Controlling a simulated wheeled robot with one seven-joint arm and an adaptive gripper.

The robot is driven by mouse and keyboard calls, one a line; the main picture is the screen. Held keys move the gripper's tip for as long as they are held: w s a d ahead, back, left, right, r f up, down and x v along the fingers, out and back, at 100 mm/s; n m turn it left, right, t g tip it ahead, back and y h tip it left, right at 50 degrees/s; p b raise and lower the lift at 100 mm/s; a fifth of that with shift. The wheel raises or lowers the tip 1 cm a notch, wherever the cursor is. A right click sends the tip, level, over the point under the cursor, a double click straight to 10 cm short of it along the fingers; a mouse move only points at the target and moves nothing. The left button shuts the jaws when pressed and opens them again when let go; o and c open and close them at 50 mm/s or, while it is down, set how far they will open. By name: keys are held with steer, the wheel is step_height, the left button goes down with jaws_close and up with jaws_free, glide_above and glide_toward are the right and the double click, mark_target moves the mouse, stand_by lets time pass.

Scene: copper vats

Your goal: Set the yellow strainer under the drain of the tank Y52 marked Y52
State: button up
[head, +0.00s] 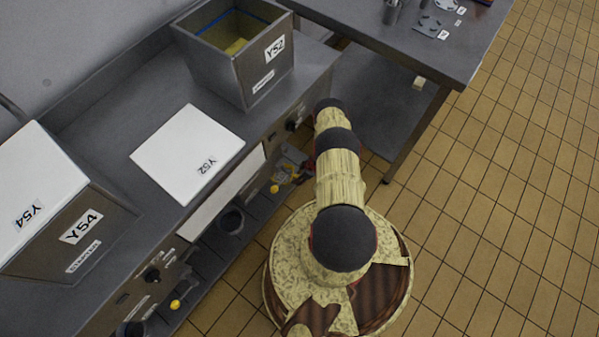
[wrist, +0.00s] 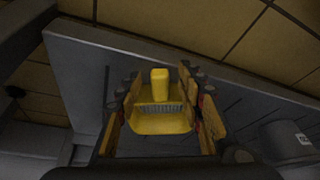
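The tank Y52 (head: 243,62) stands open on the counter at the top of the head view, with something yellow inside it. A white lid marked Y52 (head: 187,154) lies flat on the counter in front of it. My gripper (head: 291,172) reaches in at the counter's front, partly hidden by my arm. In the wrist view my gripper (wrist: 160,105) has its two fingers on either side of the yellow strainer (wrist: 162,122), close against it, and appears shut on it. The strainer is over a grey surface; whether it touches that surface is unclear. The tank's drain is not clearly visible.
Tank Y54 (head: 64,225) with a white lid stands at the left. Dark knobs and yellow parts (head: 175,304) line the counter's front and lower level. A grey table (head: 400,40) with small items is at the top right. Tiled floor (head: 510,190) is clear at the right.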

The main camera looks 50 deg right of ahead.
steer(key=shift+c, duration=1)
steer(key=c, duration=0.7)
jaws_close()
